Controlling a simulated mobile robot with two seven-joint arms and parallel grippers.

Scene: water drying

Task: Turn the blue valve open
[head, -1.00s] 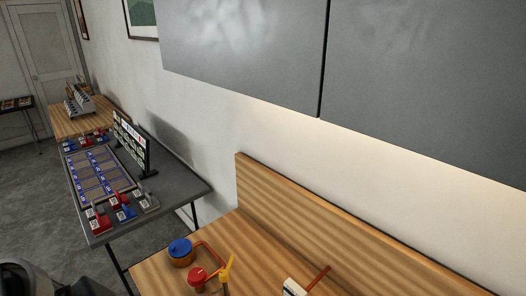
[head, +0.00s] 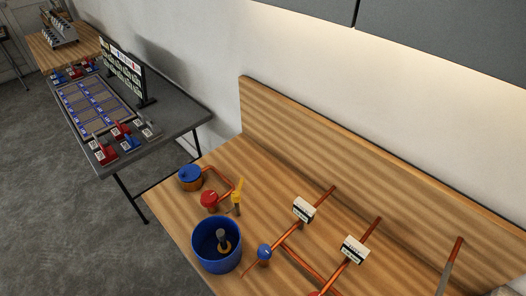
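A small round blue knob (head: 264,251), which looks like the blue valve, sits on a copper pipe (head: 286,236) on the wooden counter in the head view. Whether it is open or closed cannot be told. Another round blue top (head: 190,171) sits on an orange-brown base farther back left, with a curved copper pipe beside it. A red round part (head: 209,198) stands in front of that pipe. Neither of my grippers is in view.
A blue bucket (head: 217,258) with a grey and yellow piece inside stands left of the blue knob. White labelled boxes (head: 304,209) sit on the pipes. A yellow-handled tool (head: 237,191) stands near the red part. The counter has a wooden backboard (head: 340,155). A dark table (head: 182,108) holds a board and small parts.

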